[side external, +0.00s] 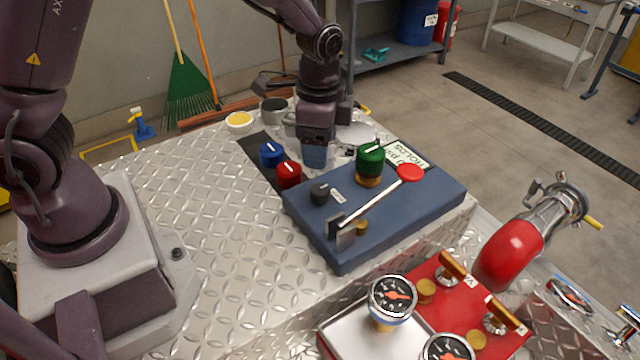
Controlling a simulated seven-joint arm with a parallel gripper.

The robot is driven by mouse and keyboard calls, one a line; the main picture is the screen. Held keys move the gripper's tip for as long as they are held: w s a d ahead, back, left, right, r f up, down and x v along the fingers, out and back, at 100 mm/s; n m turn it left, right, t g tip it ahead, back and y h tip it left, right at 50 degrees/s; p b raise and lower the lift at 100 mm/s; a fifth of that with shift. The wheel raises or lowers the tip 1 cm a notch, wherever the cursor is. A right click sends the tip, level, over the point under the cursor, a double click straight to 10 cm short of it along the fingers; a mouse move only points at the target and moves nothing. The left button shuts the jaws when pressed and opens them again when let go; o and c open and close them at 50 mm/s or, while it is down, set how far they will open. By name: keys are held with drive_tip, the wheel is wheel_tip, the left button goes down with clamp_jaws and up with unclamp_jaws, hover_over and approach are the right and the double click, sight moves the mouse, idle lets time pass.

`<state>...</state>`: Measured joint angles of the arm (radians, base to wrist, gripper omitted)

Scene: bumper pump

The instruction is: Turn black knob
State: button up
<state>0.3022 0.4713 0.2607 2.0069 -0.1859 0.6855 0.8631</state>
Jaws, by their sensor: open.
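A small black knob (320,193) sits on the left part of a blue panel (400,222), with a small white label beside it. My gripper (316,158) points down above and behind the knob in the side view, apart from it. Its jaws are open, though the gap between the fingers is hard to make out from this angle. The knob is in clear view and nothing covers it.
A red knob (289,175) and a blue knob (270,154) stand left of my gripper. A green knob (370,160) and a red-tipped lever (378,200) stand on the panel. Gauges (392,296) are in front. The diamond-plate surface (200,230) at left is clear.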

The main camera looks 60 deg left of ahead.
sight(320, 188)
wheel_tip(320, 188, down, 10)
drive_tip(key=shift+r, duration=0.1)
drive_tip(key=shift+c, duration=0.2)
drive_tip(key=c, duration=0.9)
